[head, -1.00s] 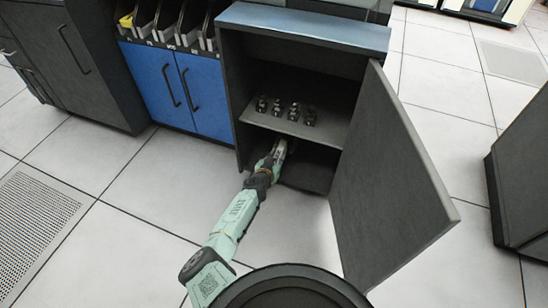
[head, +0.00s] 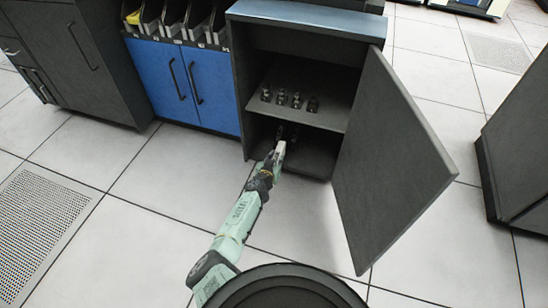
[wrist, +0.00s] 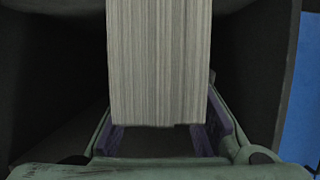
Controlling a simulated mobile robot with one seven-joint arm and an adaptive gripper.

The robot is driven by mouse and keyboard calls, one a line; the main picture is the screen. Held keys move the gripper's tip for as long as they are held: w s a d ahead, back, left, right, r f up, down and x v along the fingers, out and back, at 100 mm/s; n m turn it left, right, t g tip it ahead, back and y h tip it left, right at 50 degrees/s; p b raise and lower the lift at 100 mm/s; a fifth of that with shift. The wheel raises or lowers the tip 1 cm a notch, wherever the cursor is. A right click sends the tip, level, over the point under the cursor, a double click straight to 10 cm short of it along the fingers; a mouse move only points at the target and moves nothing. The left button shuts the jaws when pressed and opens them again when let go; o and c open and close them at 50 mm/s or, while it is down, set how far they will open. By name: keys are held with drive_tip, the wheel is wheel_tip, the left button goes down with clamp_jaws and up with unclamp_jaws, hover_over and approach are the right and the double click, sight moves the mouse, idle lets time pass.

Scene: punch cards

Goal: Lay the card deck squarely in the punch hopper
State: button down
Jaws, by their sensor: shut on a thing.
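The card deck (wrist: 158,65) is a thick, pale stack with many fine card edges, filling the middle of the wrist view. My gripper (wrist: 165,132) is shut on it, with a purple-grey finger on each side. In the head view the deck is a small pale piece (head: 280,150) at the end of my gripper (head: 272,164), at the front of the cabinet's lower compartment. The deck's far end is cut off in the wrist view. I cannot make out the punch hopper in either view.
The dark cabinet (head: 245,95) stands open, its door (head: 385,165) swung out to the right of my arm. Several small dark metal parts (head: 296,99) stand on its shelf (head: 325,117). A blue cabinet (head: 190,95) adjoins on the left. The floor (head: 130,235) in front is clear.

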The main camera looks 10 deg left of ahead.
drive_tip(key=shift+s+r, duration=0.1)
drive_tip(key=shift+s, duration=0.1)
drive_tip(key=s+d+r+n+y+p, duration=0.1)
drive_tip(key=s+d+r+p, duration=0.2)
drive_tip(key=s+r, duration=0.4)
drive_tip(key=s+d+r+n+y+p, duration=0.1)
drive_tip(key=s+d+r+p, duration=0.3)
drive_tip(key=s+r, duration=0.3)
drive_tip(key=shift+s+p, duration=0.5)
drive_tip(key=shift+s, duration=0.1)
